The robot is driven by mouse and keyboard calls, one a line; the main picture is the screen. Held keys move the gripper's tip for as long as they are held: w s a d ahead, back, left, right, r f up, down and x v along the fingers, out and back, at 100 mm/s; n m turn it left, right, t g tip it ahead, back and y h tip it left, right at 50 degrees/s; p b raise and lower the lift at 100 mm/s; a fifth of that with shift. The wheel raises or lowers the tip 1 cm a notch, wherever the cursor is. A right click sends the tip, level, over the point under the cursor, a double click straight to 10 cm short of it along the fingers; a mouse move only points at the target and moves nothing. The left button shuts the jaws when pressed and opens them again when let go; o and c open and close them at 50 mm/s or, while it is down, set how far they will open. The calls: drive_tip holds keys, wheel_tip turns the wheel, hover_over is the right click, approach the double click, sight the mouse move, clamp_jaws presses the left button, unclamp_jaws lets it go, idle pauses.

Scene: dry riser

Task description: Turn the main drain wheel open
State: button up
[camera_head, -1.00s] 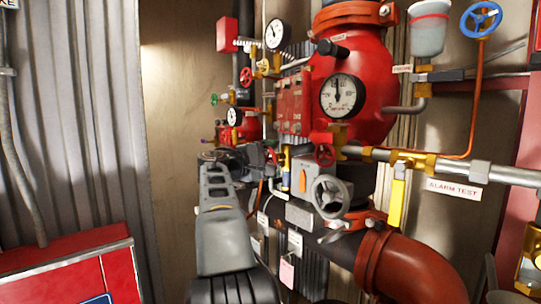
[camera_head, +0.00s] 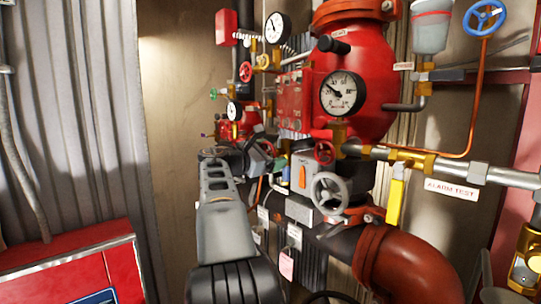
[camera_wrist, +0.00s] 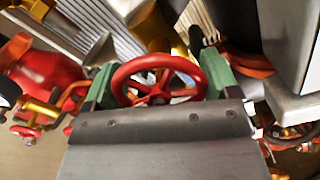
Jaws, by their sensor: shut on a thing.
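A red handwheel (camera_wrist: 157,89) sits between the green-padded fingers of my gripper (camera_wrist: 160,76) in the wrist view. The pads press on opposite sides of its rim, so my gripper is shut on it. I take it as the main drain wheel, though I can read no label on it. In the head view my gripper (camera_head: 262,152) reaches in at the lower left of the red valve body (camera_head: 352,58).
Close to the right of my gripper are a smaller red wheel (camera_head: 324,152), a grey handwheel (camera_head: 329,193) and a yellow lever (camera_head: 396,203). A large pressure gauge (camera_head: 342,93) is above them.

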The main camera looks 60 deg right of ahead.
drive_tip(key=shift+f+n, duration=0.1)
drive_tip(key=shift+n, duration=1.5)
drive_tip(key=o, duration=0.8)
drive_tip(key=b+v, duration=0.3)
drive_tip(key=v, duration=1.1)
drive_tip(key=shift+b, duration=0.35)
